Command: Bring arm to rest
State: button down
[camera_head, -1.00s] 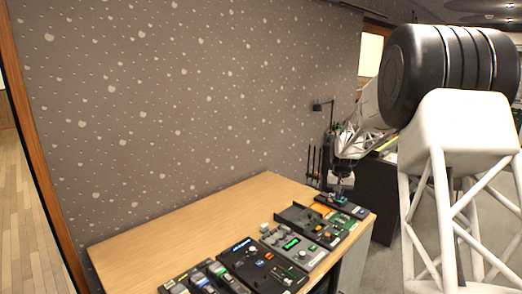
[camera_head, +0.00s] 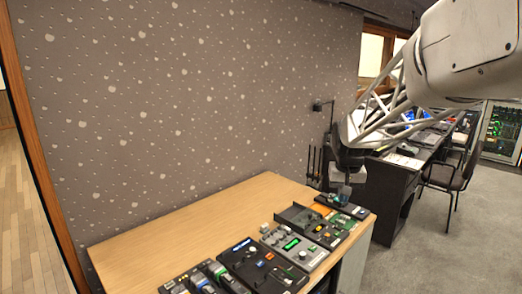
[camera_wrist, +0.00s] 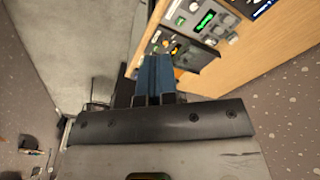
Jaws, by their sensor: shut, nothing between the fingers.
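My gripper (camera_head: 343,196) is at the right end of the wooden table in the head view, above the far end of the row of control panels. Its fingers are together and hold nothing. In the wrist view the blue-grey fingers (camera_wrist: 155,68) point past the table's edge, with floor and panels beyond. A grey panel with a green display (camera_head: 291,243) sits mid-row; it also shows in the wrist view (camera_wrist: 203,21). A fader panel (camera_head: 204,277) is at the near left of the row. The small fader positions are too small to tell.
The wooden table (camera_head: 185,226) is bare on its left and back. A black panel (camera_head: 262,264) sits beside the grey one. A patterned wall (camera_head: 190,110) stands behind. A dark desk (camera_head: 392,195) and a chair (camera_head: 446,176) are at right, with open grey floor.

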jog(key=s+a, duration=0.2)
jog(key=s, duration=1.6)
jog(key=s+a+f+n+t, duration=0.1)
jog(key=s+a, duration=0.2)
jog(key=s, duration=1.5)
jog(key=shift+w+a, duration=0.1)
jog(key=shift+w, duration=0.1)
